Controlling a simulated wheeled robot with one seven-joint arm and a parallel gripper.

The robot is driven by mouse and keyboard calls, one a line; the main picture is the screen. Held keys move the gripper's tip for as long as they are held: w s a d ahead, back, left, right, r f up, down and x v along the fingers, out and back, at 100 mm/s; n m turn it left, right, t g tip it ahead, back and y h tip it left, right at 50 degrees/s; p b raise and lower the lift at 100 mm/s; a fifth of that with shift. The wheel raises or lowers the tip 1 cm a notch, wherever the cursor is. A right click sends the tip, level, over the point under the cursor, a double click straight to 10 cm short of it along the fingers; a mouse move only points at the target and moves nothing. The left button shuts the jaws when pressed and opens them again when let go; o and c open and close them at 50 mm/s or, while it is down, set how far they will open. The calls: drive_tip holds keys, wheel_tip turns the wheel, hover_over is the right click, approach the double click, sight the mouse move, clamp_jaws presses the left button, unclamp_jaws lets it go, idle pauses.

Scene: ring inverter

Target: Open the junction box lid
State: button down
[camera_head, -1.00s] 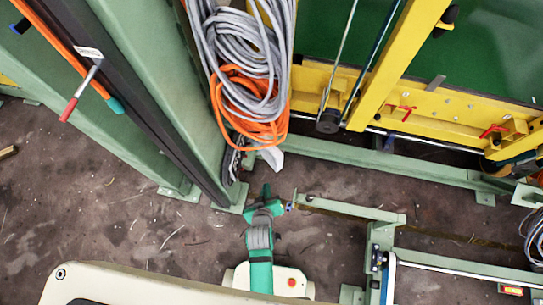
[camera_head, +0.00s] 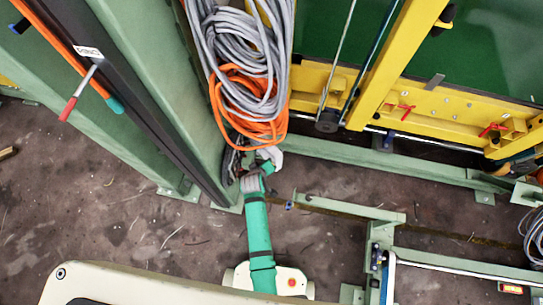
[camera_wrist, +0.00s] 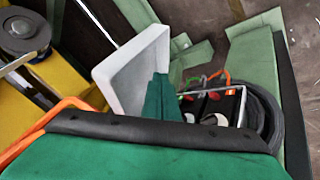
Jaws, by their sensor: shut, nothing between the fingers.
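The junction box (camera_wrist: 240,98) shows in the wrist view with its inside exposed: coloured wires, dark parts and a metal edge. Its pale grey-white lid (camera_wrist: 128,72) stands swung out to the left of the box, tilted. My gripper (camera_wrist: 163,98) is shut and empty, its green fingers between the lid's near edge and the box. Whether it touches the lid is unclear. In the head view the lid (camera_head: 275,155) shows as a small white patch below the cable coils, beside my gripper (camera_head: 267,166). The box there is mostly hidden.
Grey and orange cable coils (camera_head: 250,85) hang just above the box. A green column (camera_head: 195,110) stands left, and a yellow frame (camera_head: 400,85) right. A low green rail (camera_head: 345,208) runs right of my arm. Bare floor (camera_head: 150,235) lies lower left.

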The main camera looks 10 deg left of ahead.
sight(272, 156)
drive_tip(key=shift+w+d+f, duration=0.45)
drive_tip(key=shift+w+f, duration=0.1)
drive_tip(key=shift+w, duration=0.4)
drive_tip(key=shift+w+d+f, duration=0.4)
drive_tip(key=shift+w+f, duration=0.15)
drive_tip(key=shift+w, duration=0.35)
drive_tip(key=shift+w+d+f, duration=0.45)
drive_tip(key=shift+w+f, duration=0.1)
drive_tip(key=shift+w, duration=0.4)
